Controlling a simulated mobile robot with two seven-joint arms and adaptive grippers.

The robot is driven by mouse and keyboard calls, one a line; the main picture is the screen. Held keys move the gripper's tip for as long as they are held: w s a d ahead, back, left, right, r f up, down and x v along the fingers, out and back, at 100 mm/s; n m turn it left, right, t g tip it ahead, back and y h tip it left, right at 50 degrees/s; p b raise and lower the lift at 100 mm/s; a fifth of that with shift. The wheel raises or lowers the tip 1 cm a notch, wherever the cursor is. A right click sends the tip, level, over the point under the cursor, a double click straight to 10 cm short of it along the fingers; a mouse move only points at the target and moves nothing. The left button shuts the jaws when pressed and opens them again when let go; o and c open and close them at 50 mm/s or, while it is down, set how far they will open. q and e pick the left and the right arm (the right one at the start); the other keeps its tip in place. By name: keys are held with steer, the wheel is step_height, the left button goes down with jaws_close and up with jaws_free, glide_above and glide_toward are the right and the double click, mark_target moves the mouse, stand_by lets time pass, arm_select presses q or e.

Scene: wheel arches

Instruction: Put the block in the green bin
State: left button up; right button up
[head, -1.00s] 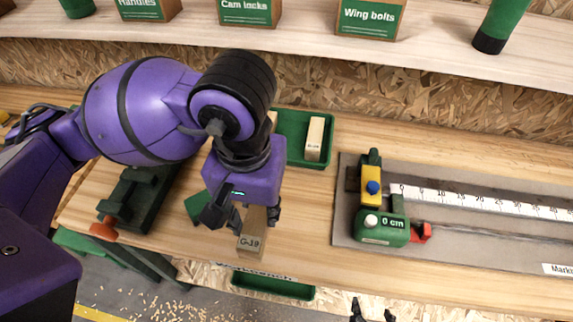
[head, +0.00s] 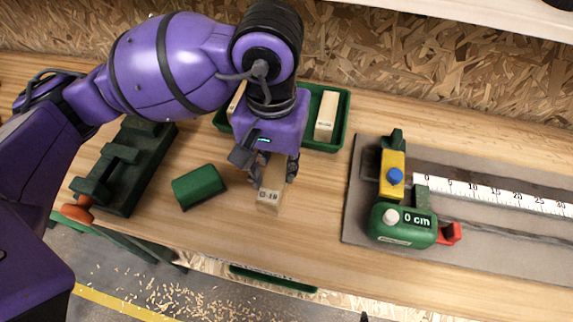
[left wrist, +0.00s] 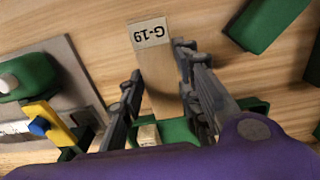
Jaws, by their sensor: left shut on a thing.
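My left gripper (head: 272,172) is shut on a pale wooden block (head: 270,196) labelled G-19, above the bench. The left wrist view shows the block (left wrist: 160,85) between the two fingers (left wrist: 165,95), its labelled end sticking out past them. A green tray (head: 345,115) lies on the bench behind the gripper, with pale wooden blocks in it; my arm hides part of it. Another green bin (head: 272,279) shows below the bench's front edge. Only a dark tip of what looks like my right gripper (head: 365,316) shows at the bottom edge.
A green half-round piece (head: 199,187) lies left of the block. A dark green fixture (head: 125,165) with an orange knob stands further left. A measuring stop (head: 403,224) with a ruler sits on a grey plate at right. Bare bench lies between block and plate.

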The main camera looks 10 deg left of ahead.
mark_target(277, 167)
arm_select(q)
steer(key=shift+w+f, duration=0.15)
steer(key=shift+f, duration=0.1)
steer(key=shift+w+f, duration=0.2)
steer(key=shift+f, duration=0.75)
steer(key=shift+w+f, duration=0.15)
steer(key=shift+f, duration=0.8)
steer(key=shift+f, duration=0.2)
steer(key=o, duration=0.8)
steer(key=shift+f, duration=0.1)
steer(key=shift+c, duration=0.2)
steer(key=o, duration=0.5)
steer(key=shift+c, duration=0.2)
